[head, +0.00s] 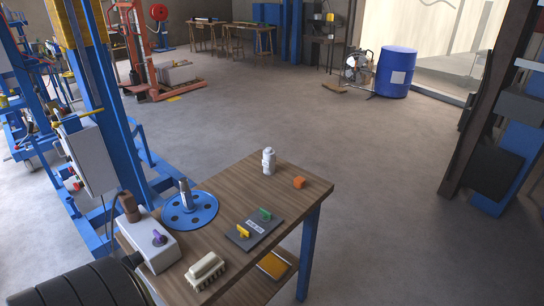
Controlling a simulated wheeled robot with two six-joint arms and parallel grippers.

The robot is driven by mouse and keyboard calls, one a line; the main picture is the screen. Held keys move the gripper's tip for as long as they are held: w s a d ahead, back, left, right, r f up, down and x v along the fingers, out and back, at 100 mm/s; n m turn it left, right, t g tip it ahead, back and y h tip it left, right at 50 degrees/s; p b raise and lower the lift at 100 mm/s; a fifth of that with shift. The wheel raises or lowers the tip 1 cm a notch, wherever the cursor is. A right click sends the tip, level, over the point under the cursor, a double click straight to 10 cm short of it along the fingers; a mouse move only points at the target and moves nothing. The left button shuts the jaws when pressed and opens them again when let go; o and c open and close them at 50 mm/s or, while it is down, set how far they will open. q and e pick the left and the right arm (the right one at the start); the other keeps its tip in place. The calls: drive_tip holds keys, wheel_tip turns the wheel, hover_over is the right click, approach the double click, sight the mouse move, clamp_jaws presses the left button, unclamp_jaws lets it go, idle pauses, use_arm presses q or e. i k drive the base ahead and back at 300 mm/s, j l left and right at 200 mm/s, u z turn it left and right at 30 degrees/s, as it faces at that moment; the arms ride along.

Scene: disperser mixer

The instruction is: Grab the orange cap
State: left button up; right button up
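The orange cap (299,182) is a small orange block-like piece. It lies on the wooden table (225,181) near its right corner, apart from the other things. A white bottle-shaped object (268,162) stands upright just to the left of and behind the cap. Neither of my grippers shows in the head view.
On the table are a blue disc (189,210) with a metal shaft, a dark plate (254,227) with yellow and green handles, a brush (205,271) and a grey box (150,240) with a purple knob. A blue machine column (110,100) rises at left.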

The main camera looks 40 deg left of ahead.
sight(299, 182)
drive_tip(key=i+l+u, duration=0.1)
drive_tip(key=i+u, duration=0.15)
drive_tip(key=u, duration=0.15)
drive_tip(key=i+l+u, duration=0.25)
drive_tip(key=u, duration=0.15)
drive_tip(key=i+l+u, duration=0.35)
drive_tip(key=l+u, duration=0.2)
drive_tip(key=u, duration=0.2)
drive_tip(key=i+l, duration=0.05)
